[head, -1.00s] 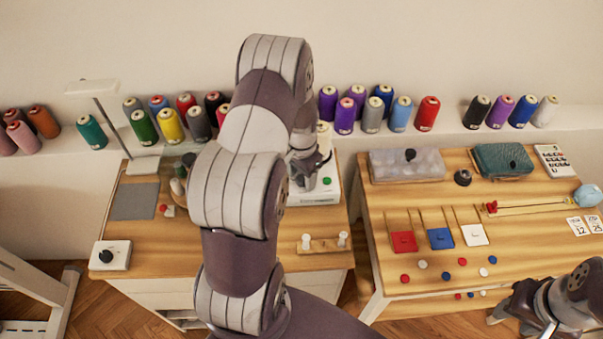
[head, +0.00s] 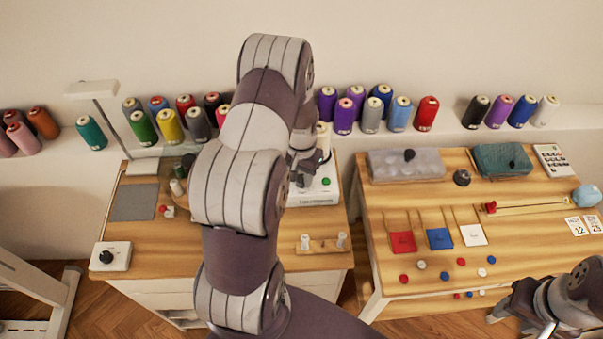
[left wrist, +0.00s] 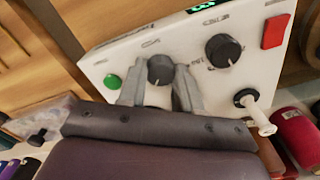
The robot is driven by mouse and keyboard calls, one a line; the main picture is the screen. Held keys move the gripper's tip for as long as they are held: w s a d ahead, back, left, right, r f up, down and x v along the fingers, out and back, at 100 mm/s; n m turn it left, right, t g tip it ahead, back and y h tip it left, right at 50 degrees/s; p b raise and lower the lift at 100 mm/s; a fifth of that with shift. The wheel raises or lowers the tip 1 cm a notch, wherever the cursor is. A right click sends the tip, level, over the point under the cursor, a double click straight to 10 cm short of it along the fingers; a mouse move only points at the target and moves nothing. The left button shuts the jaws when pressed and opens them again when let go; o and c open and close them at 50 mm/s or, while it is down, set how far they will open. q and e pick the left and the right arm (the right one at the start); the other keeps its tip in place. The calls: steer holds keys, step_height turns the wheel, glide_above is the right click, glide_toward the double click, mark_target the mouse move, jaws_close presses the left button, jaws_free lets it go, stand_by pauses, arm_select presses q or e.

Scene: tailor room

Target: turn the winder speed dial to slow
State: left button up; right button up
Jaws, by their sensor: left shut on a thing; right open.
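The white winder (head: 318,199) stands at the back right of the left table, partly hidden by my left arm. In the left wrist view its panel (left wrist: 105,65) shows two black dials, a green button (left wrist: 112,81), a red switch (left wrist: 274,31) and a spindle (left wrist: 258,112). My left gripper (left wrist: 160,92) has its fingers on either side of the dial nearer the green button (left wrist: 160,69) and is shut on it. The other black dial (left wrist: 222,50) is free. The panel lettering is too blurred to read. My right gripper (head: 520,318) is open at lower right, away from the winder.
A white box with a black knob (head: 109,256) sits at the left table's front left corner. A small wooden stand with white pegs (head: 323,244) lies before the winder. Thread cones line the shelf behind. The right table (head: 400,290) holds tags, buttons and boxes.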

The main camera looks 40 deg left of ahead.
arm_select(q)
steer(key=n, duration=0.4)
steer(key=shift+r+n+p, duration=0.1)
steer(key=shift+n+p, duration=0.2)
steer(key=shift+n, duration=0.1)
steer(key=n, duration=0.5)
steer(key=n+p, duration=0.1)
steer(key=n, duration=0.4)
steer(key=shift+n, duration=0.4)
steer(key=shift+w+n, duration=0.1)
steer(key=shift+n, duration=2.2)
steer(key=o, duration=1)
steer(key=shift+o, duration=0.2)
steer(key=shift+d, duration=0.15)
